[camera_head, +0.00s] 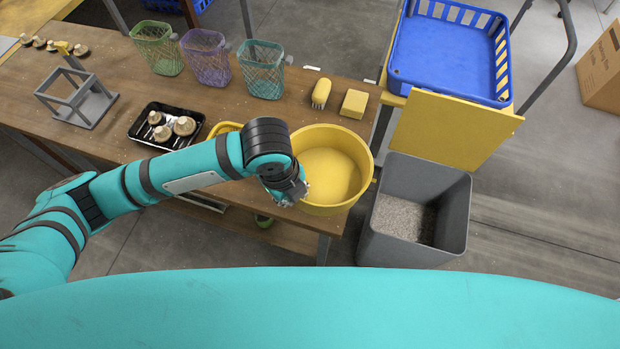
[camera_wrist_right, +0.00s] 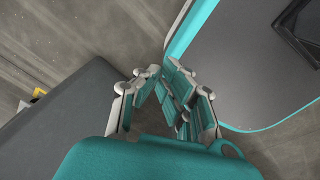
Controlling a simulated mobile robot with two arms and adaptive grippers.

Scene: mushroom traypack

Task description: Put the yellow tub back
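The yellow tub (camera_head: 340,203) is a round, wide basin standing upright at the right front of the brown table in the head view. Its inside looks empty. My left gripper (camera_head: 291,190) is at the tub's left rim, pointing down. The wrist hides most of its fingers, so I cannot tell whether they are closed on the rim. My right gripper (camera_wrist_right: 166,88) shows only in the right wrist view, with its fingers apart and nothing between them, beside a grey bin wall (camera_wrist_right: 70,115).
A grey bin (camera_head: 457,210) with grainy contents stands right of the table (camera_head: 300,105). Behind it are a yellow board (camera_head: 450,128) and blue crate (camera_head: 445,60). A brush (camera_head: 321,93), a yellow block (camera_head: 354,103), mesh baskets (camera_head: 207,62) and a black mushroom tray (camera_head: 142,132) are on the table.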

